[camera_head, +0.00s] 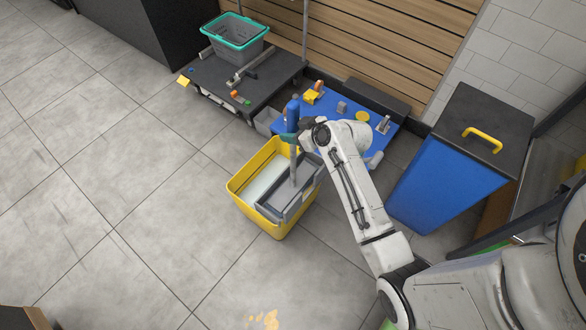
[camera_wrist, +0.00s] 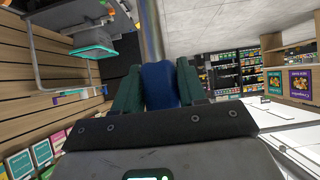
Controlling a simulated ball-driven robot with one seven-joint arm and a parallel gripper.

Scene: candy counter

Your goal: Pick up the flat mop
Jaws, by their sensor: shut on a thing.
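The flat mop stands upright in the yellow bucket, with a blue grip (camera_head: 291,112) on top and a grey pole (camera_head: 293,163) going down into the bucket. My gripper (camera_head: 291,137) is shut on the mop just at the lower part of its blue grip. In the wrist view, the blue grip (camera_wrist: 159,86) sits between my two dark green fingers. The yellow bucket (camera_head: 242,207) stands on the tiled floor with a grey wringer insert (camera_head: 289,203). The mop's head is hidden inside the bucket.
A dark cart (camera_head: 205,72) with a grey, teal-rimmed basket (camera_head: 235,40) stands behind. A blue platform (camera_head: 330,120) with small items lies behind the bucket. A blue bin (camera_head: 440,165) with a yellow handle stands right. Yellow spill marks (camera_head: 268,319) lie in front. Left floor is clear.

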